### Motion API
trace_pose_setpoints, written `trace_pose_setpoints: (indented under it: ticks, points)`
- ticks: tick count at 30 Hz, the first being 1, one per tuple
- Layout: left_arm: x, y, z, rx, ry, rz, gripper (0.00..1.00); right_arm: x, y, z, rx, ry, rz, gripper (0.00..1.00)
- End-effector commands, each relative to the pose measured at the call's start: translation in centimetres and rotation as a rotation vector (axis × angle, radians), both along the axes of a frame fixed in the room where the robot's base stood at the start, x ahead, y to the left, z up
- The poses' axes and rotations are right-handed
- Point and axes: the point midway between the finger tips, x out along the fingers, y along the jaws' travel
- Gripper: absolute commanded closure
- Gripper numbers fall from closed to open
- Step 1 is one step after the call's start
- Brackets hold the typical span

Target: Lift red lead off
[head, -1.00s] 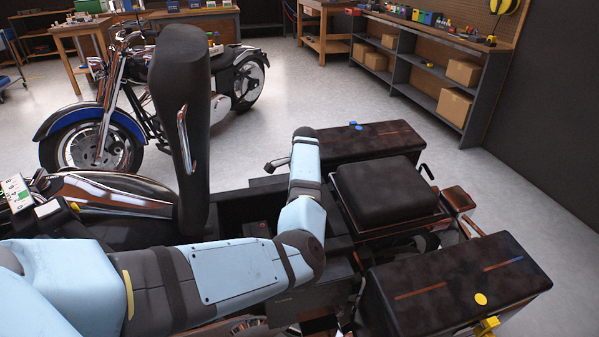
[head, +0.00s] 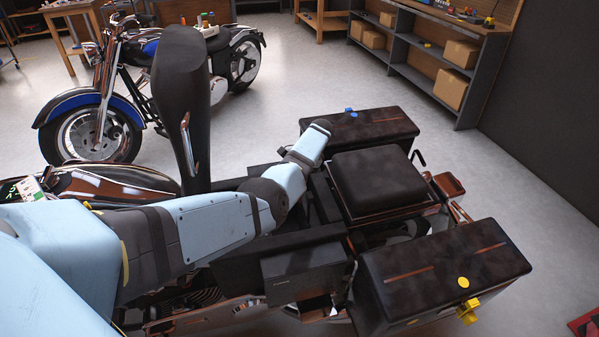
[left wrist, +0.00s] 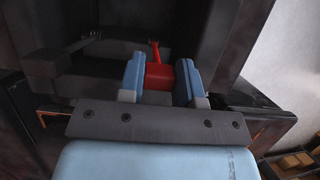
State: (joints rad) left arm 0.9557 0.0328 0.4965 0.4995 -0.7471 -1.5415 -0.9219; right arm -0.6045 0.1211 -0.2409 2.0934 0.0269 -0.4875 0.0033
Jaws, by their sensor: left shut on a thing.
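In the left wrist view a red lead end (left wrist: 158,76) sits between the two light-blue fingers of my left gripper (left wrist: 160,80), which is shut on it. A thin red strand (left wrist: 155,50) rises from it against a dark cavity. In the head view my left arm reaches over the opened motorcycle, and its forearm and wrist hide the gripper and the lead. The raised black seat (head: 180,100) stands upright left of the wrist. My right gripper is not in view.
A dark box (head: 305,270) is on the motorcycle's near side. Two brown-black panniers (head: 360,128) (head: 445,265) flank a padded rear seat (head: 378,185). A yellow piece (head: 468,312) is on the near pannier. A second motorcycle (head: 95,120) and shelving (head: 425,65) stand behind, with clear floor between.

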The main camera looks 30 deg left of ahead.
Motion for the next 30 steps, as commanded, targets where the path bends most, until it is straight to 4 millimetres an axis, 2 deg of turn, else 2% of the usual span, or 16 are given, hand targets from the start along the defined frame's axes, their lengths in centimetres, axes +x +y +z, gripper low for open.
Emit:
trace_pose_setpoints:
  ticks: [2,3,6,13,17,23,30]
  points:
    - [0.0,0.8,0.4,0.011,-0.005,0.006,1.0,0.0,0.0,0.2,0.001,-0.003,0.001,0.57]
    - [0.0,0.8,0.3,0.011,-0.005,0.006,0.62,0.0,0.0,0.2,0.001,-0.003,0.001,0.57]
    - [0.0,0.6,0.2,0.008,-0.003,0.005,0.43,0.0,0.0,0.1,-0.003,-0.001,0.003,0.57]
    - [-0.1,0.3,0.0,0.003,0.0,0.003,0.43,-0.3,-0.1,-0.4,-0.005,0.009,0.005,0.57]
    - [0.1,0.0,0.6,0.002,0.0,0.002,0.43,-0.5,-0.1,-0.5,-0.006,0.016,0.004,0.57]
    - [0.8,-1.0,3.9,0.001,-0.003,0.001,0.43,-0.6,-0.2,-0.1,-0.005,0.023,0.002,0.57]
    - [1.9,-2.6,9.0,0.003,-0.003,0.003,0.43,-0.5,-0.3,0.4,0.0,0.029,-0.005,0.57]
